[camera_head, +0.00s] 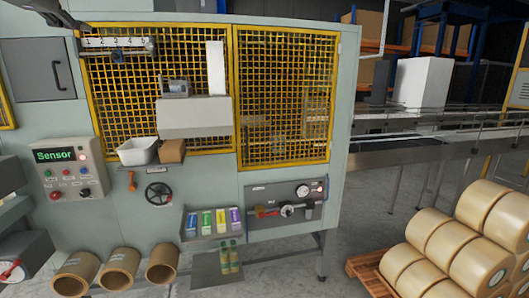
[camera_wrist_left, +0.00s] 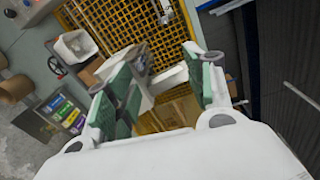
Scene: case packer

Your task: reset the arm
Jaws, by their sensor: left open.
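My left gripper (camera_wrist_left: 165,90) shows in the left wrist view. Its two fingers with green pads stand well apart, with nothing held between them. The wrist is tilted, so the machine front appears slanted behind the fingers. The yellow mesh guard (camera_wrist_left: 100,28) and a grey boxy hood are seen beyond the fingers, with a clear gap I cannot measure. I cannot make out my left gripper for sure in the head view. My right gripper is in neither view.
The machine has a yellow mesh guard (camera_head: 285,95), a sensor panel (camera_head: 68,172), a white bin (camera_head: 138,151), a handwheel (camera_head: 159,194) and a gauge panel (camera_head: 286,204). Large rolls (camera_head: 447,236) lie on a pallet at right. Cardboard tubes (camera_head: 119,269) sit low at left. Open floor lies between.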

